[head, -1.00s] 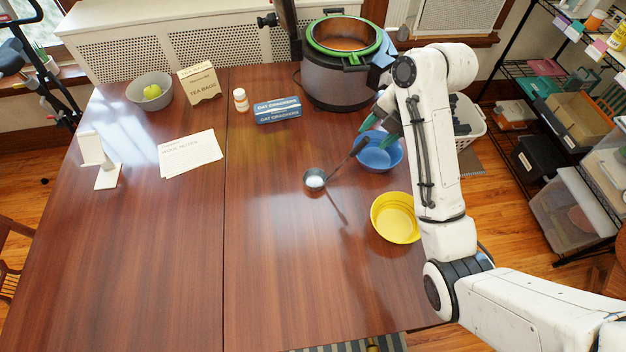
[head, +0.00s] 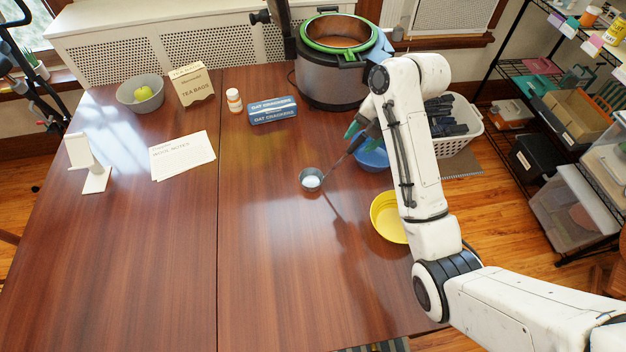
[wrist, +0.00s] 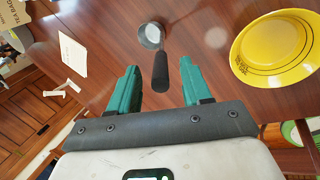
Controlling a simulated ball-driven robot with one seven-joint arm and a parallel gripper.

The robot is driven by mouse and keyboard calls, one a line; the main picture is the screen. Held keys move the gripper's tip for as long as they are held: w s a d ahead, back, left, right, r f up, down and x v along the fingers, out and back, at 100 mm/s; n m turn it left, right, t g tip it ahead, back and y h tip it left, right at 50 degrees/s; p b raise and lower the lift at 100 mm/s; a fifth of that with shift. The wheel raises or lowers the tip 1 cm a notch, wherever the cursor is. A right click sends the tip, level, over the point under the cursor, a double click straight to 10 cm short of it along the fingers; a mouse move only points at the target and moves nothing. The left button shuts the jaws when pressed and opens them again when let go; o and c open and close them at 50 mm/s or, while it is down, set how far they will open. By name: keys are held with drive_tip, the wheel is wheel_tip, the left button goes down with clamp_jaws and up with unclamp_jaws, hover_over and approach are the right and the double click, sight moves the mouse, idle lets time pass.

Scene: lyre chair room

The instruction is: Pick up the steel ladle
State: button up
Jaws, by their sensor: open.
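The steel ladle (head: 311,180) has its round cup low on the table and its dark handle tilted up to the right in the head view. The cup looks pale inside. In the wrist view the ladle (wrist: 152,36) points its black handle toward me, between my two fingers. My gripper (head: 358,131) has teal fingers and is at the upper end of the handle. In the wrist view my gripper (wrist: 160,72) is open, with a gap on each side of the handle. The handle's far end is partly hidden in the head view.
A blue bowl (head: 371,160) lies behind my gripper, partly hidden. A yellow bowl (head: 386,217) stands nearer, beside my arm. The table (head: 150,260) is clear at front left.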

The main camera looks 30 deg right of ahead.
sight(350, 150)
drive_tip(key=shift+x, duration=1.7)
drive_tip(key=shift+s, duration=0.1)
clamp_jaws()
